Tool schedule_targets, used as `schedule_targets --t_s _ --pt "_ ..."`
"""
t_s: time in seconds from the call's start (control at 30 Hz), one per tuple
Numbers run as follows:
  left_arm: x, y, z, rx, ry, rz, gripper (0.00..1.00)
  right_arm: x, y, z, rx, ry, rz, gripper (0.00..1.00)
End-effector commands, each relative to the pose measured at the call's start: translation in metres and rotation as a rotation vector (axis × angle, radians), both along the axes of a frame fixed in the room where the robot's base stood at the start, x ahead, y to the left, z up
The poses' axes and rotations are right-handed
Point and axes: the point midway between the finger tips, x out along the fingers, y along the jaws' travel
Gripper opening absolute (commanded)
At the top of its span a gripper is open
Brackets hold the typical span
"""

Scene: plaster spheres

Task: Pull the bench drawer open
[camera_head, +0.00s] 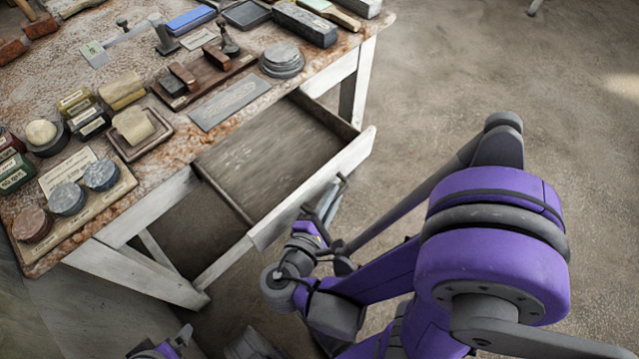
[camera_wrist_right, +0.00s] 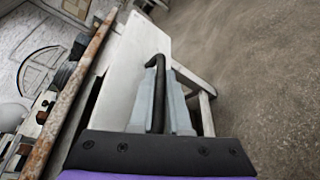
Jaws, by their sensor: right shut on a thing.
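The bench drawer (camera_head: 312,188) stands out from under the bench top, with its bare, empty-looking inside showing in the head view. Its pale front also shows in the wrist view (camera_wrist_right: 138,65). A dark bar handle (camera_wrist_right: 155,88) is on that front. My right gripper (camera_head: 331,196) is at the drawer front and shut on the handle; its pale fingers (camera_wrist_right: 160,110) lie on both sides of the bar in the wrist view. Part of my left arm's end (camera_head: 172,345) shows at the bottom edge of the head view; its jaws are not clear.
The bench top (camera_head: 165,210) carries stone discs (camera_head: 282,60), small labelled blocks (camera_head: 90,118), a grey plate (camera_head: 230,102) and several tools. A pale bench leg (camera_head: 357,85) stands behind the drawer. The floor (camera_head: 480,70) to the right is clear.

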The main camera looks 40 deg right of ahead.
Motion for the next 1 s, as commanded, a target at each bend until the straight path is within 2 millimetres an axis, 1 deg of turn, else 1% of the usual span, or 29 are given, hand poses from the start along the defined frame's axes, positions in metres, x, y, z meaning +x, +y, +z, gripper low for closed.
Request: schedule_targets --t_s 0.13,0.43,0.47,0.5,0.83,0.93,1.0 --pt "0.000 0.000 0.000 0.000 0.000 0.000 1.00 -0.005 0.000 0.000 0.002 0.001 0.001 0.00" --pt "0.000 0.000 0.000 0.000 0.000 0.000 1.00 -0.005 0.000 0.000 0.002 0.001 0.001 0.00" --pt "0.000 0.000 0.000 0.000 0.000 0.000 1.00 -0.005 0.000 0.000 0.002 0.001 0.001 0.20" --pt "0.000 0.000 0.000 0.000 0.000 0.000 1.00 -0.005 0.000 0.000 0.001 0.001 0.000 0.27" --pt "0.000 0.000 0.000 0.000 0.000 0.000 1.00 -0.005 0.001 0.000 0.001 0.000 0.001 0.27" --pt "0.000 0.000 0.002 0.000 0.000 0.000 1.00 -0.007 0.007 0.002 0.001 0.000 0.002 0.27" --pt "0.000 0.000 0.003 0.000 -0.001 0.000 1.00 -0.010 0.014 0.003 0.002 0.000 0.005 0.27"
